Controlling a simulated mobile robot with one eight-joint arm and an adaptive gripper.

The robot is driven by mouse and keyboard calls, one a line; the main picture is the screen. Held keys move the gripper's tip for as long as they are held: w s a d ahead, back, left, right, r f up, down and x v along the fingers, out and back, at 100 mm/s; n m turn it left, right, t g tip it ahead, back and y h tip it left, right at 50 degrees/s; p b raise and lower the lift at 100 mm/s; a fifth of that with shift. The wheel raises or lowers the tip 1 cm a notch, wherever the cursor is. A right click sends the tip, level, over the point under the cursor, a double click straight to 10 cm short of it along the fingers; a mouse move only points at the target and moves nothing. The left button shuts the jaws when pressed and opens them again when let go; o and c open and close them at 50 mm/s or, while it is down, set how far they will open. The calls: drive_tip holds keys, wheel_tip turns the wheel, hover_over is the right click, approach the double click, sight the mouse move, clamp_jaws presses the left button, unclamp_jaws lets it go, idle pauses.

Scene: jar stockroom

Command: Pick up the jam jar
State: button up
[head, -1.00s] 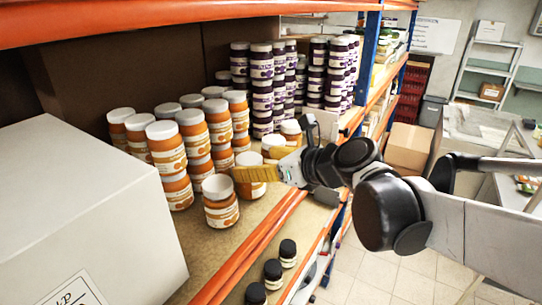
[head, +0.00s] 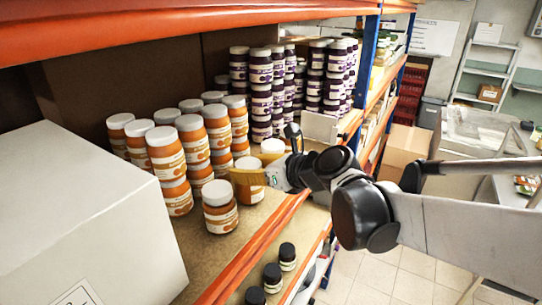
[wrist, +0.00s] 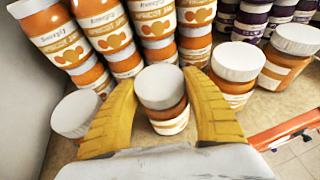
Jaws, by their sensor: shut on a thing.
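The orange jam jar (head: 250,195) with a white lid is on the shelf near its front edge, partly hidden by a yellow finger. My gripper (head: 249,177) reaches in from the right and is shut on this jar. In the wrist view the jar (wrist: 165,115) is upright between the two yellow fingers (wrist: 163,110), with the near side of its body hidden. Its base looks to be at the shelf surface; whether it is lifted I cannot tell. A like jar (head: 220,212) stands apart just left of it, and another (head: 273,152) stands behind on the right.
Stacked orange jars (head: 170,165) stand behind and left. Purple-labelled jars (head: 262,85) are farther along. A large white box (head: 85,215) fills the left. An orange beam (head: 255,245) runs along the shelf front, and another shelf is above. Dark-lidded jars (head: 272,276) stand below.

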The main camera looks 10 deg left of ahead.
drive_tip(key=shift+r, duration=0.55)
drive_tip(key=r, duration=0.1)
drive_tip(key=d+r+b, duration=0.1)
drive_tip(key=r, duration=0.1)
drive_tip(key=shift+r, duration=0.15)
drive_tip(key=d+r+b, duration=0.1)
drive_tip(key=d+r, duration=0.5)
drive_tip(key=d, duration=0.4)
drive_tip(key=shift+d+r+b, duration=0.3)
drive_tip(key=shift+d+b, duration=0.05)
drive_tip(key=shift+w, duration=0.1)
